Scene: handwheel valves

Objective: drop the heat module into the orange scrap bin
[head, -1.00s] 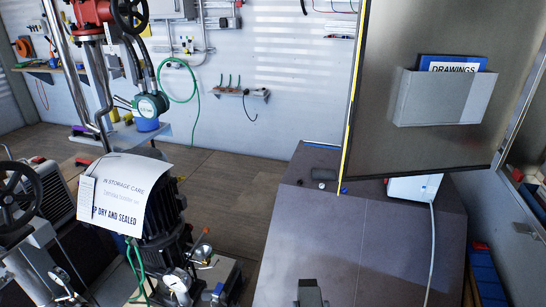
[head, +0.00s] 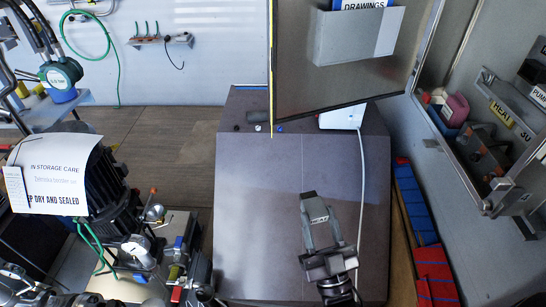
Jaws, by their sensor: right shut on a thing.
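My right gripper (head: 317,221) is shut on a small grey block (head: 317,209) in the lower middle of the head view. The block sits between the fingertips, above the dark grey surface. It may be the heat module, but I can read no label on it. A yellow label reading "HEAT" (head: 502,112) is on a ledge inside the open cabinet at the right. I cannot make out an orange scrap bin in this view. My left gripper is not in view.
The open cabinet door (head: 340,75) with a drawings pocket hangs over the far part of the dark surface (head: 255,215). A white box (head: 341,118) with a cable stands under it. A motor (head: 110,190) stands left.

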